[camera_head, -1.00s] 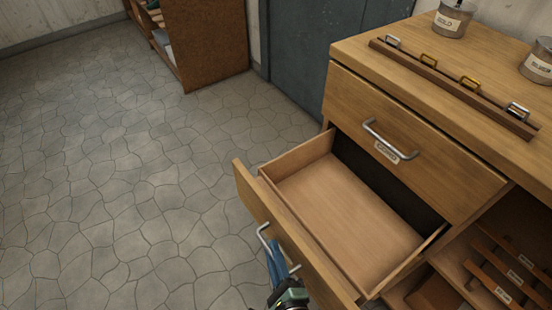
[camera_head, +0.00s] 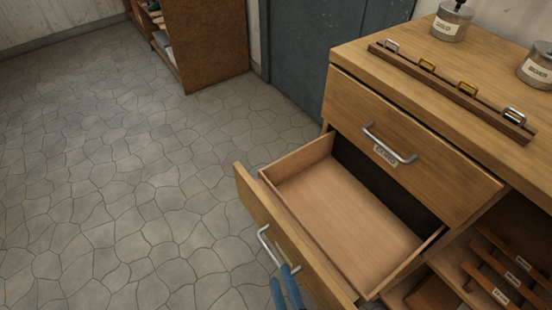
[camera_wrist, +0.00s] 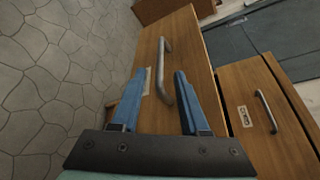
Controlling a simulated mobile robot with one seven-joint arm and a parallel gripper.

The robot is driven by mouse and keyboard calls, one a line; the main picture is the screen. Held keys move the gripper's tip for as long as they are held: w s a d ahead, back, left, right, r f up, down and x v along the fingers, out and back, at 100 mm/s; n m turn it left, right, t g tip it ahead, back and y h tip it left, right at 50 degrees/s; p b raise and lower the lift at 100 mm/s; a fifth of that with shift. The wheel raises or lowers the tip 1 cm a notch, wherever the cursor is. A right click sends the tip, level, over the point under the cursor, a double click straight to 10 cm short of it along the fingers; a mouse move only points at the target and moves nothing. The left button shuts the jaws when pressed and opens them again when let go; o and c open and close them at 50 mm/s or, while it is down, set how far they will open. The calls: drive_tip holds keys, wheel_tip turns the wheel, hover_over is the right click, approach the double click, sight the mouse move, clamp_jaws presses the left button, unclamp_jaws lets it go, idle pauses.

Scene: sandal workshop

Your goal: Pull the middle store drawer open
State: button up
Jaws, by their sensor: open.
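The middle store drawer (camera_head: 345,205) is pulled well out of the wooden cabinet below the shut top drawer, and its inside is bare. Its metal bar handle (camera_head: 268,247) is on the outer face of the front panel, and it also shows in the wrist view (camera_wrist: 164,68). My gripper (camera_head: 282,274) has blue fingers and is at the bottom edge of the head view, just below the handle.
The top drawer (camera_head: 430,165) has its own handle and label. A buckle rail (camera_head: 455,92) and two tins (camera_head: 453,22) stand on the cabinet top. Shelves with wooden strips (camera_head: 490,270) are at lower right. The stone floor (camera_head: 120,190) at left is clear.

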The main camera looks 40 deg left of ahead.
drive_tip(key=v, duration=0.6)
drive_tip(key=shift+p, duration=0.35)
drive_tip(key=shift+s+d, duration=0.1)
drive_tip(key=shift+s, duration=0.1)
